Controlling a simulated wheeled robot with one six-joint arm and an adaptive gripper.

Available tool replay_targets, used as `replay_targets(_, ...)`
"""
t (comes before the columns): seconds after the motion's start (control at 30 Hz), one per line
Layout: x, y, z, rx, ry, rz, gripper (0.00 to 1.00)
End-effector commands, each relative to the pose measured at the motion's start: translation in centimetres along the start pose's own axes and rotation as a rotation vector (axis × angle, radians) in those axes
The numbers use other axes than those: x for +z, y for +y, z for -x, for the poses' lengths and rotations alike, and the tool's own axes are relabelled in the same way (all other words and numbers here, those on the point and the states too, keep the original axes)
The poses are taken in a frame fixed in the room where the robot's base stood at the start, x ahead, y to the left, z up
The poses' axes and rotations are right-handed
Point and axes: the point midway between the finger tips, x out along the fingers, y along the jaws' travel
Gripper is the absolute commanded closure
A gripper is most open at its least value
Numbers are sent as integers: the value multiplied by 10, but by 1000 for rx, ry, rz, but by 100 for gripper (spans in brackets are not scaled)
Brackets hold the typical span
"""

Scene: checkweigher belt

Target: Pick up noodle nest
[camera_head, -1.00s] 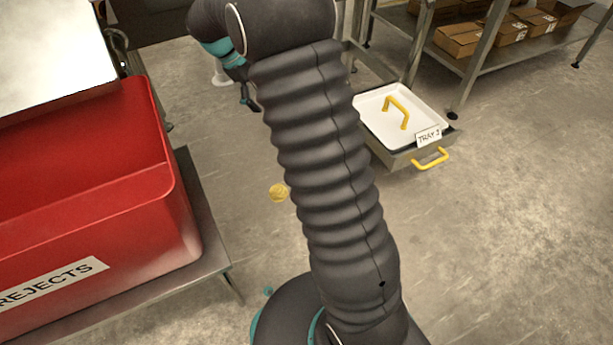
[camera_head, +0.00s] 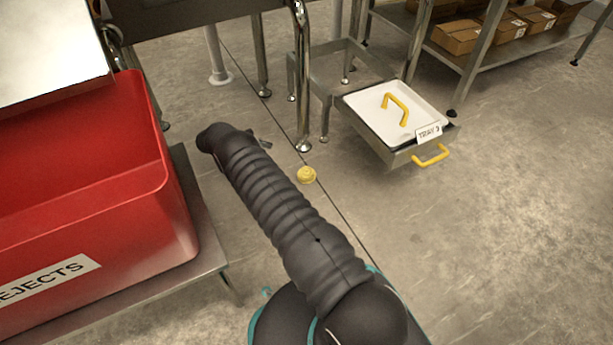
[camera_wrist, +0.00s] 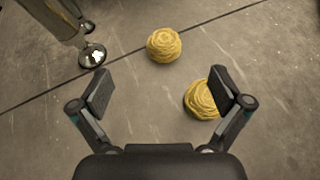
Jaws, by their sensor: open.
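Two yellow noodle nests lie on the concrete floor in the wrist view. The farther nest (camera_wrist: 163,45) is in full view, ahead of and between the fingertips. The nearer nest (camera_wrist: 200,99) is partly covered by the right finger. My gripper (camera_wrist: 162,92) is open with nothing between its fingers, above the floor. In the head view one nest (camera_head: 306,174) shows just right of my arm. The other nest is not visible there, and my gripper is mostly hidden behind the arm.
A metal leg with a round foot (camera_wrist: 92,55) stands left of the farther nest; a steel leg (camera_head: 302,90) also shows in the head view. A red rejects bin (camera_head: 85,190) is at left. A white tray (camera_head: 372,108) in a low drawer is at right.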

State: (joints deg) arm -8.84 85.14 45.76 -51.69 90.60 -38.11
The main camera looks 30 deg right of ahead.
Motion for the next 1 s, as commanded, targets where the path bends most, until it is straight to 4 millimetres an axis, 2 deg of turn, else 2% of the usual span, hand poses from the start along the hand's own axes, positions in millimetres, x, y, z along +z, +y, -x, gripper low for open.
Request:
replay_targets(0.03, -15, -4, -10, 4, -23, 20, 0)
replay_targets(0.1, -27, -8, -18, 8, -47, 40, 0)
replay_targets(0.3, -44, -14, -33, 14, -84, 71, 0)
replay_targets(0.47, -43, -14, -53, 13, -89, 74, 0)
replay_targets(0.73, -39, -14, -101, 12, -88, 73, 0)
replay_targets(1.0, -38, -13, -120, 14, -87, 73, 0)
